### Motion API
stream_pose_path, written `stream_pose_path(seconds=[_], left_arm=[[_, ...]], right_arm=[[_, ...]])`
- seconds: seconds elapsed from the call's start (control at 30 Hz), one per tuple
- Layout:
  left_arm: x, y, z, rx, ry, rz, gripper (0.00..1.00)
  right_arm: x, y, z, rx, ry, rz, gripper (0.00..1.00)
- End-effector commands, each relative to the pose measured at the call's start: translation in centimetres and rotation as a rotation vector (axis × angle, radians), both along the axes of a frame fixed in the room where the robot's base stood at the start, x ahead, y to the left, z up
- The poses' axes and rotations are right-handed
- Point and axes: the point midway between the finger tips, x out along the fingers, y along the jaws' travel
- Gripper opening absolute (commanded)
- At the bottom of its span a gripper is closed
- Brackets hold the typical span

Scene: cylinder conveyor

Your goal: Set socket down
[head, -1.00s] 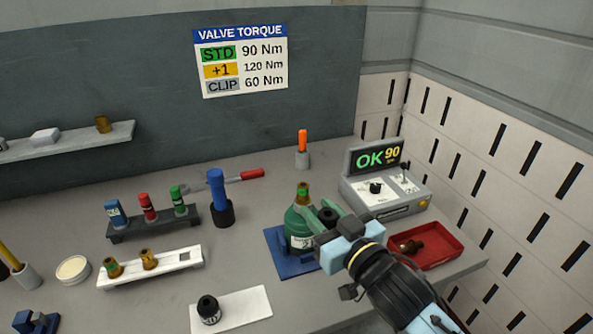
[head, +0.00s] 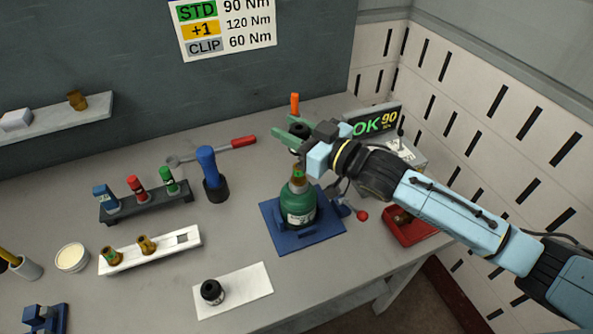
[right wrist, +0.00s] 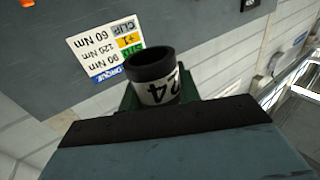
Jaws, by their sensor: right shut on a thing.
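My right gripper (head: 297,133) is shut on a dark socket (head: 298,130), held in the air above and behind the green cylinder (head: 301,207). In the right wrist view the socket (right wrist: 155,80) shows its open black rim and a white band marked 24. The cylinder stands upright in a blue holder (head: 275,232) with a brass valve (head: 298,174) on top. Another black socket (head: 212,291) stands on the white mat (head: 252,286) at the front. My left gripper is not in view.
The tester (head: 405,150) and red tray (head: 405,232) are at right. The white mat's right part is clear.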

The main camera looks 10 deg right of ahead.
Motion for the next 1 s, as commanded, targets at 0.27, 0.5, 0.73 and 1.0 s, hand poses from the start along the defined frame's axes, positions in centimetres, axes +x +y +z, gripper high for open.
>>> stream_pose_path(seconds=[0.27, 0.5, 0.73, 1.0], left_arm=[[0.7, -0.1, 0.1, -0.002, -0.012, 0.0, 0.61], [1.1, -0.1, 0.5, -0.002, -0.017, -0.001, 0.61], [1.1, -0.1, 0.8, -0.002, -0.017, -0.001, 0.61], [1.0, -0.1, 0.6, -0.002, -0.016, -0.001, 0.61]], right_arm=[[-0.1, 0.0, -4.0, 0.002, 0.003, 0.0, 0.07], [-0.1, 0.0, -7.3, 0.0, 0.006, 0.0, 0.07], [-0.1, 0.1, -8.5, 0.0, 0.0, 0.001, 0.07], [-0.1, 0.0, -8.8, 0.0, 0.001, 0.001, 0.07]])
